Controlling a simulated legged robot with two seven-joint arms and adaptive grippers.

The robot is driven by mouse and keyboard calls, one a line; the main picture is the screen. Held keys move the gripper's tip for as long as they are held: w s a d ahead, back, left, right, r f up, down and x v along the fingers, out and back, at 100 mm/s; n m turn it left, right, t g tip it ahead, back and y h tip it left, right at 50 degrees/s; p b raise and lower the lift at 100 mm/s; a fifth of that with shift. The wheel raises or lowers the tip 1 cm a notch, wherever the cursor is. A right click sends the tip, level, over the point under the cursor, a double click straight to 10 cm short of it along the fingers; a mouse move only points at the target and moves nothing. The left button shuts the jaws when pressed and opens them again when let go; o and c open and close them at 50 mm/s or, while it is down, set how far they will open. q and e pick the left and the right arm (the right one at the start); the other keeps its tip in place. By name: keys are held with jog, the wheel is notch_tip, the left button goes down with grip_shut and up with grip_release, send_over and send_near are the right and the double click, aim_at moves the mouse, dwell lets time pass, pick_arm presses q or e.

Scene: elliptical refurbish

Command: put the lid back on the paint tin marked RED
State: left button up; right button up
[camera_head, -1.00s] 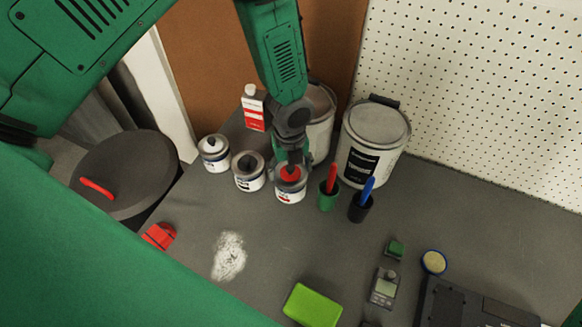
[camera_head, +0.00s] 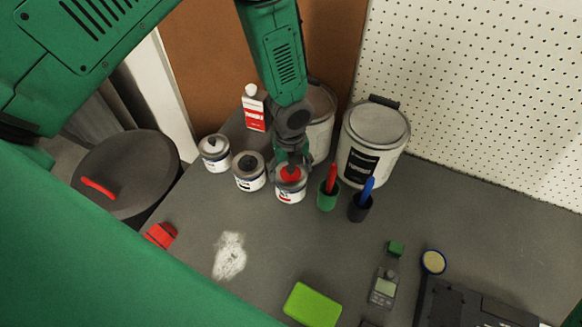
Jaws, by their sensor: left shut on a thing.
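The tin with red at its top (camera_head: 289,193) is the right one of three small white tins on the bench; its label is too small to read. My left gripper (camera_head: 291,163) is right over this tin, pointing down. It is shut on what seems to be the lid, mostly hidden by the fingers. Red shows just below the fingertips, inside the tin's rim. Whether the lid touches the rim cannot be told. The middle tin (camera_head: 249,180) has a dark grey top, and the left tin (camera_head: 214,160) a pale top with a dark knob. My right gripper is out of view.
Large white buckets (camera_head: 372,150) stand behind and right. A green cup (camera_head: 327,201) and a black cup (camera_head: 360,213) stand close right of the tin. A red-and-white bottle (camera_head: 254,108) is behind. The bench front is mostly clear around a white powdery patch (camera_head: 229,256).

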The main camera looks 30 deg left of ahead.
pick_arm(q)
jog(key=shift+s+f, duration=0.15)
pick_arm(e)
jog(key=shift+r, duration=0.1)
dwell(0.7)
pick_arm(q)
jog(key=o, duration=1.2)
jog(key=shift+w+r+p, duration=0.2)
jog(key=shift+r+p, duration=0.65)
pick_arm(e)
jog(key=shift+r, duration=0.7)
pick_arm(q)
jog(key=shift+r+p, duration=2.3)
jog(key=shift+r, duration=0.45)
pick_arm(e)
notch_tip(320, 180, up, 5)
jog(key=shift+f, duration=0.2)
pick_arm(q)
grip_shut()
jog(key=shift+f, duration=0.3)
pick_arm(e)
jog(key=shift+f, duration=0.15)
